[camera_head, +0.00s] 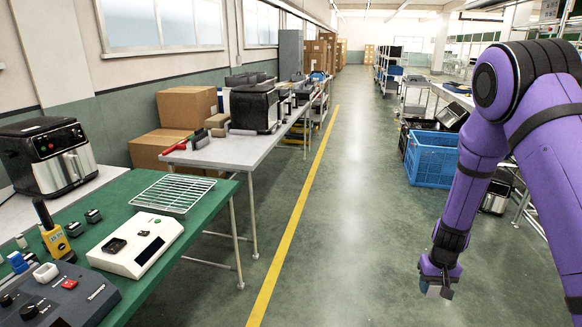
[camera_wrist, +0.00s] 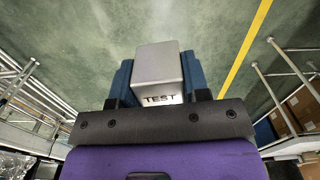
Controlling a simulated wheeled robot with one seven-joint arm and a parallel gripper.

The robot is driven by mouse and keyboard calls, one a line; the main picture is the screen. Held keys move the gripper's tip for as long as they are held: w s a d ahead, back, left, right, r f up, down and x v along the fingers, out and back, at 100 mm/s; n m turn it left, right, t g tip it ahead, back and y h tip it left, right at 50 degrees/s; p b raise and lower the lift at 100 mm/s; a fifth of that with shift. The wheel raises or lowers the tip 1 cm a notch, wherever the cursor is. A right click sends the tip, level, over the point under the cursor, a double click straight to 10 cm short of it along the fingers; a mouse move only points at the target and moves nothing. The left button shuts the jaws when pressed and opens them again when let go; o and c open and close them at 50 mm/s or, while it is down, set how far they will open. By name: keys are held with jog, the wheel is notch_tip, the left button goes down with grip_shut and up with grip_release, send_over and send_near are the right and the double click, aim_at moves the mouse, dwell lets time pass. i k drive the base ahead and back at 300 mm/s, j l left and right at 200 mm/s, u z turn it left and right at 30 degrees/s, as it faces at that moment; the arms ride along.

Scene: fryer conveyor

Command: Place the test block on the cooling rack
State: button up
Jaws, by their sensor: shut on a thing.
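The test block (camera_wrist: 158,70) is a grey metal block with "TEST" printed on its near face, and it shows in the wrist view between the blue fingers. My gripper (camera_head: 438,288) is shut on it and holds it over the open floor, at the lower right of the head view. The block's grey end (camera_head: 433,291) shows just below the purple wrist. The cooling rack (camera_head: 172,193) is a silver wire grid at the far right part of the green bench (camera_head: 127,190), at the left of the head view. My gripper is well to the right of the rack, apart from it.
A black fryer (camera_head: 50,150) stands behind. A blue crate (camera_head: 432,158) is beyond my arm. The aisle floor between is clear.

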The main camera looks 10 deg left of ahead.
aim_at(183, 195)
jog(key=i+l+u, duration=0.1)
jog(key=i+u, duration=0.25)
jog(key=i, duration=0.15)
jog(key=i+l+u, duration=0.25)
jog(key=i+u, duration=0.15)
jog(key=i+l+u, duration=0.35)
jog(key=i+l, duration=0.05)
jog(key=i, duration=0.1)
